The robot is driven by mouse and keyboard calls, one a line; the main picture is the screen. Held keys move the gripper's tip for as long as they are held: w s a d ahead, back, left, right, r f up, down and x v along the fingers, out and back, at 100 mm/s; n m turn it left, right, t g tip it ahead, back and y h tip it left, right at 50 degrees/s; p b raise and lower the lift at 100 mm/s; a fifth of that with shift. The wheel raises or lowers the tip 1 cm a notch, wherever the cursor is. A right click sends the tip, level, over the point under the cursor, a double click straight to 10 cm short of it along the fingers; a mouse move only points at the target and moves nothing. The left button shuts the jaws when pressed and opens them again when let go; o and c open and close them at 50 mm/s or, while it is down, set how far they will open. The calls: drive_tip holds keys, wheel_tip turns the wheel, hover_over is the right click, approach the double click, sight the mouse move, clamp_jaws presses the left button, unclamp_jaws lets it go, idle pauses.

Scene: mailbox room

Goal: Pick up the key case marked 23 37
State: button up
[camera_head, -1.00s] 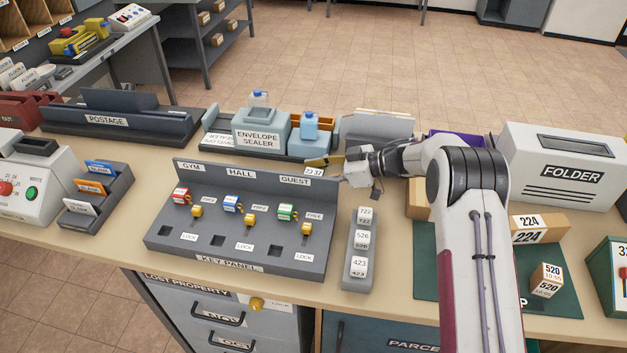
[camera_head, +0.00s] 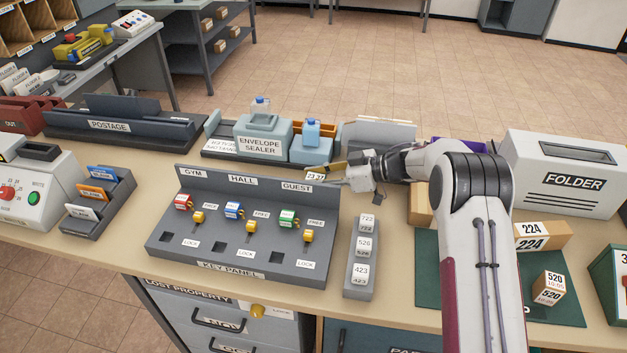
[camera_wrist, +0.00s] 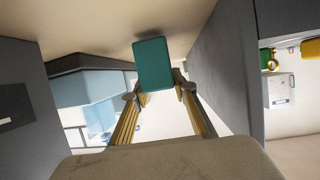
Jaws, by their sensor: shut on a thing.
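The key case marked 23 37 (camera_head: 315,176) shows its white label in the head view, just behind the right end of the key panel (camera_head: 190,255). My gripper (camera_head: 328,174) reaches in from the right and is shut on it. In the wrist view a teal block (camera_wrist: 154,65), which looks like the case's body, sits at the tips of my gripper's two yellow-striped fingers (camera_wrist: 158,92). No label shows on the side facing the wrist camera. I cannot tell whether the case touches the table.
The envelope sealer (camera_head: 262,143) and a blue-capped bottle unit (camera_head: 311,148) stand close behind the case. A grey rack of numbered blocks (camera_head: 359,292) is to the front right. The folder machine (camera_head: 572,180) is at the right. The key panel's raised back is close in front.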

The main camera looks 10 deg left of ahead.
sight(313, 176)
wheel_tip(313, 176, up, 9)
drive_tip(key=shift+r, duration=0.15)
idle(0.4)
